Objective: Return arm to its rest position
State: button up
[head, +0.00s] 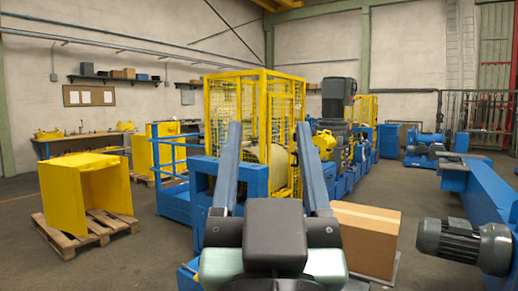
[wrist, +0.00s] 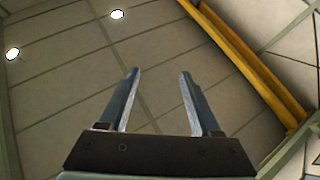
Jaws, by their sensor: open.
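My gripper (head: 268,125) rises from the bottom middle of the head view, its two long blue-grey fingers pointing up and well apart. In the wrist view my gripper (wrist: 160,73) is open, with nothing between the fingers. The fingers point toward the ceiling (wrist: 75,75). The dark gripper base and my wrist parts fill the bottom middle of the head view and hide what lies behind them.
A yellow mesh cage (head: 222,110) and blue machinery stand behind my gripper. A cardboard box (head: 365,238) is close at right, near a grey motor (head: 455,243) on blue framing. A yellow housing (head: 85,195) sits on a pallet (head: 62,241) at left. A yellow beam (wrist: 245,65) crosses the ceiling.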

jog(key=s+r+t, duration=0.2)
jog(key=s+r, duration=0.2)
jog(key=shift+s+a+r, duration=0.25)
jog(key=shift+s+a, duration=0.1)
jog(key=shift+a, duration=0.1)
